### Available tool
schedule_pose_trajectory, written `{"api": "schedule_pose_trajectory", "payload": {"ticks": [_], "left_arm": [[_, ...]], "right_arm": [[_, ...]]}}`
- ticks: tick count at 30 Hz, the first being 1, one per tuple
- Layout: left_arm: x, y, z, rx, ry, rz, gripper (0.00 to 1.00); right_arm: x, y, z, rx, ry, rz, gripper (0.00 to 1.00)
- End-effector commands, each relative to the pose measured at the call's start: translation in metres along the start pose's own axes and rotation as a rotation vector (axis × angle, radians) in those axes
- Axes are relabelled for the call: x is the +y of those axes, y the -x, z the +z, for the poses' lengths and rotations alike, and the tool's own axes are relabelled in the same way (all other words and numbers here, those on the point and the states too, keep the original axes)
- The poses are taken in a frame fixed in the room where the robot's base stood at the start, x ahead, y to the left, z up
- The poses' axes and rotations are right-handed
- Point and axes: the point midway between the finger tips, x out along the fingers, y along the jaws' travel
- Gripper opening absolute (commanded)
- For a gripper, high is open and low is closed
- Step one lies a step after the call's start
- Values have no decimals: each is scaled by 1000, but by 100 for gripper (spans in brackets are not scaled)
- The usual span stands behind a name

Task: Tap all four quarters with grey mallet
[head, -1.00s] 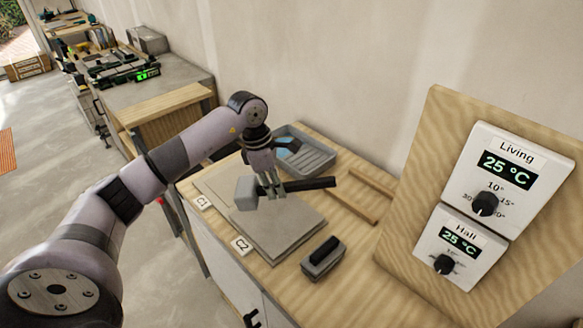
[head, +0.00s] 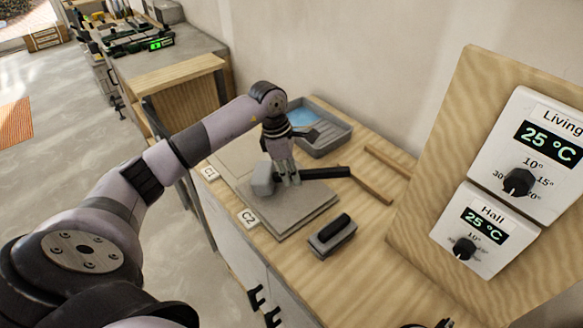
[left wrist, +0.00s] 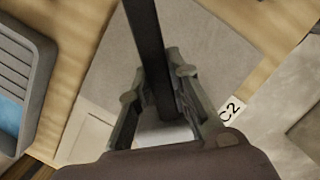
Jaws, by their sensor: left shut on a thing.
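The grey mallet has a grey block head (head: 264,179) and a black handle (head: 326,172). My left gripper (head: 288,180) is shut on the mallet and holds it over the grey tile (head: 290,212) by the C2 label (head: 248,218). I cannot tell whether the head touches the tile. In the left wrist view the black handle (left wrist: 148,45) runs up between the fingers (left wrist: 155,95), with part of the grey head (left wrist: 163,133) below. Another tile lies behind, by the C1 label (head: 210,172). My right gripper is not in view.
A grey tray (head: 335,140) with something blue in it stands at the back. A grey block with a black handle (head: 332,235) lies right of the tile. Wooden strips (head: 370,187) lie behind it. A wooden panel with two thermostats (head: 480,232) stands at the right.

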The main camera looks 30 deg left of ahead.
Motion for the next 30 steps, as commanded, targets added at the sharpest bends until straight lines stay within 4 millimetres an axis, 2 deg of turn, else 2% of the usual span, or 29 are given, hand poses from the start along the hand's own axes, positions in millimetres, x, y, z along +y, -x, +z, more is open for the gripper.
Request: {"api": "schedule_pose_trajectory", "payload": {"ticks": [2, 5, 17, 26, 30], "left_arm": [[0, -8, -2, -1, 0, 2, 0], [1, -8, -2, -2, 0, 4, 0], [1, 36, 8, -1, -1, 4, 0], [0, 34, 8, -1, -1, 2, 0], [0, 20, 5, -1, 0, 2, 0]], "right_arm": [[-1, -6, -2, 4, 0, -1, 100], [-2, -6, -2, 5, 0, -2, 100], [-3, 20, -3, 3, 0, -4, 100], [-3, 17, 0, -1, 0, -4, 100], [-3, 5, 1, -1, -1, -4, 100]]}}
